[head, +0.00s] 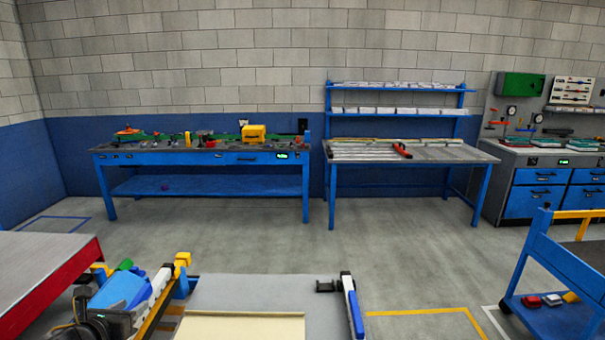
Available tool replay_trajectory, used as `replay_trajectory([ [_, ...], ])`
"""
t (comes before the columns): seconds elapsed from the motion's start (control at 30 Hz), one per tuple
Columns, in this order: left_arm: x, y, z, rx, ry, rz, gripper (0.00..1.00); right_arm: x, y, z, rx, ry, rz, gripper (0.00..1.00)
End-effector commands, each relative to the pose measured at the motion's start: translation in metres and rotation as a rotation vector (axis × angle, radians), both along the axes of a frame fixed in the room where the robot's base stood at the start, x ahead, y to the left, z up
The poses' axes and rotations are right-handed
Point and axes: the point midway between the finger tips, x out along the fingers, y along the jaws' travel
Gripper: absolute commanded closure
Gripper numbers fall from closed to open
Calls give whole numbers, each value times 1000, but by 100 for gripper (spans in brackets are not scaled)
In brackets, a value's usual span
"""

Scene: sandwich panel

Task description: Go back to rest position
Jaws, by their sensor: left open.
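A cream panel (242,328) lies flat on a grey work surface (262,291) at the bottom middle, cut off by the lower frame edge. My left gripper (97,312) shows as a dark shape at the lower left, left of the panel and apart from it. It is open, and I see nothing held in it. Its fingertips are partly hidden against blue and white parts beside it. My right gripper is not in view.
Yellow, blue and white fixture parts (155,305) flank the panel's left; a blue-and-white bar (353,308) stands right. A red-edged table (45,270) is far left, a blue cart (560,265) right. Two blue workbenches (215,157) (415,152) line the wall. The floor between is clear.

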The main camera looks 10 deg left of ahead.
Motion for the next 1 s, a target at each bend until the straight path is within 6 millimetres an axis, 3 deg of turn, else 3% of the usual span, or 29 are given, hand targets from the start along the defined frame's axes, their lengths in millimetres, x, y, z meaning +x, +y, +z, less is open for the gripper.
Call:
replay_trajectory([
  [0.57,-5,0,-1,3,-1,-1,57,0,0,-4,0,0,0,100],
  [0.77,-25,-2,9,5,0,-1,57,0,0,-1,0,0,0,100],
  [1.0,-63,-6,25,6,2,-3,57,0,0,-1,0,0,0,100],
])
